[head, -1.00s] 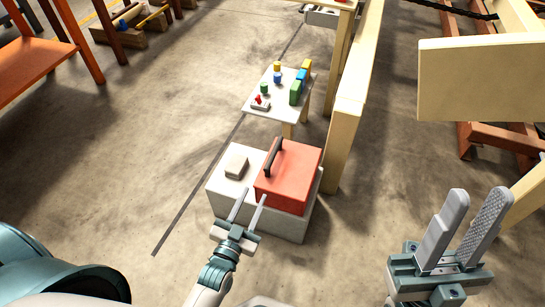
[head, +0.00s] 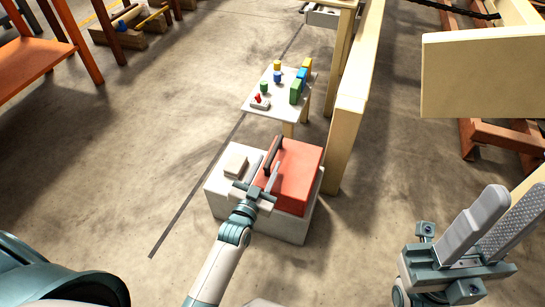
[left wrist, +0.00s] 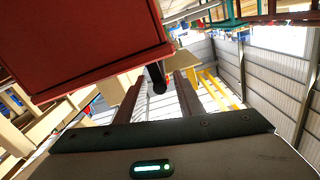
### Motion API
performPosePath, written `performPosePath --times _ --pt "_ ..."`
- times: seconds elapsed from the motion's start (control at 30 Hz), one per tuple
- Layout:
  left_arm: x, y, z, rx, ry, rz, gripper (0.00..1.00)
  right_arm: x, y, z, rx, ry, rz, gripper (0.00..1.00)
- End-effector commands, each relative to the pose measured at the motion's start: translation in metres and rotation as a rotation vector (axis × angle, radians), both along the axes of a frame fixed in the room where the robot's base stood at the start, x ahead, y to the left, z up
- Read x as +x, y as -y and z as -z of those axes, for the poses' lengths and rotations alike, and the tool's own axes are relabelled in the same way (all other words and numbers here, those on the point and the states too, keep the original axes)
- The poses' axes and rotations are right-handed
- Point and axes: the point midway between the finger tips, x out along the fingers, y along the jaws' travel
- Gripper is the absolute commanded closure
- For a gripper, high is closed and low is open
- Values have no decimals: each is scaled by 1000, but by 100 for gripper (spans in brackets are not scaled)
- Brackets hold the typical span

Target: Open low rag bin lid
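The low rag bin is a pale grey box (head: 275,226) on the floor, with a red lid (head: 303,168) lying shut on its right part. A dark bar handle (head: 278,147) stands along the lid's left edge. My left gripper (head: 266,169) is open over that edge, its fingers on either side of the handle's near end. In the left wrist view the handle (left wrist: 157,76) shows between the open fingers (left wrist: 160,98), with the red lid (left wrist: 80,40) at upper left. Contact cannot be told. My right gripper (head: 492,222) is open and empty at lower right.
A small pale block (head: 235,164) sits on the bin's left top. A low table (head: 262,103) with several coloured pieces stands behind. A tall wooden panel (head: 350,105) rises close to the bin's right side.

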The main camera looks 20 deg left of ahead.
Motion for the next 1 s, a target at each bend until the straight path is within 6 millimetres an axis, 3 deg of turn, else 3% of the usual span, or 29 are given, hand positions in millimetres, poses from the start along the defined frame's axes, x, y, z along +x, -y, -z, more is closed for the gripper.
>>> performPosePath --times 0.1,0.3,0.77,0.9,1.0 --pt "21 1 1 -1 3 0 66 2 -3 0 12 10 -12 69" --pt "43 1 1 -1 1 -1 66 4 -5 -4 22 28 -19 69" --pt "52 1 0 0 0 0 66 2 -5 -10 22 44 -23 69" --pt "52 2 0 0 0 0 97 3 -5 -8 21 38 -22 69" --pt "52 2 0 0 0 0 100 4 -6 -7 21 36 -22 69"
